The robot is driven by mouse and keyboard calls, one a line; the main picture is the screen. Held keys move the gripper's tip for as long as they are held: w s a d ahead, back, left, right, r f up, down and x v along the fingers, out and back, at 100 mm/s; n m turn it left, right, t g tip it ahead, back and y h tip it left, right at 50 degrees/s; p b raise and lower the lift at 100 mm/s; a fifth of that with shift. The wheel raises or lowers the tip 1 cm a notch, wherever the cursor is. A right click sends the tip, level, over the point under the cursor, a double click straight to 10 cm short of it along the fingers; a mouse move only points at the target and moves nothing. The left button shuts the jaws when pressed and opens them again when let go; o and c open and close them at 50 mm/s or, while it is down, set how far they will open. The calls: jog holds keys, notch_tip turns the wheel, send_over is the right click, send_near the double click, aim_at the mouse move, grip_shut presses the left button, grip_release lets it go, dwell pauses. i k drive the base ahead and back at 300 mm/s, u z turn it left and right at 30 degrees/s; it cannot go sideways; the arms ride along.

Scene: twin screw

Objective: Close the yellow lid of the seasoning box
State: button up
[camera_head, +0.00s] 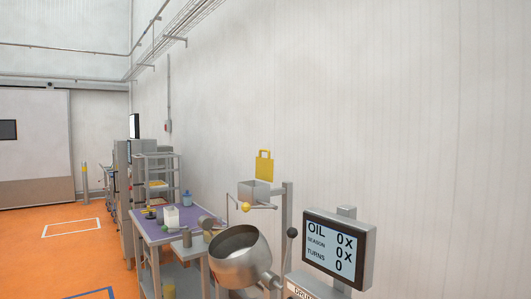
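A thin lever with a yellow ball (246,207) sits at the front of the box. My gripper is not in view.
A round metal drum (240,257) stands below the box. A display (339,248) reads OIL 0X, SEASON 0X, TURNS 0. A purple-topped table (150,231) with several containers is at the left. Orange floor (40,262) is open at far left.

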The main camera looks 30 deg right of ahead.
aim_at(264, 170)
jog(key=z, duration=0.05)
jog(key=i, duration=1)
jog(key=u, duration=0.05)
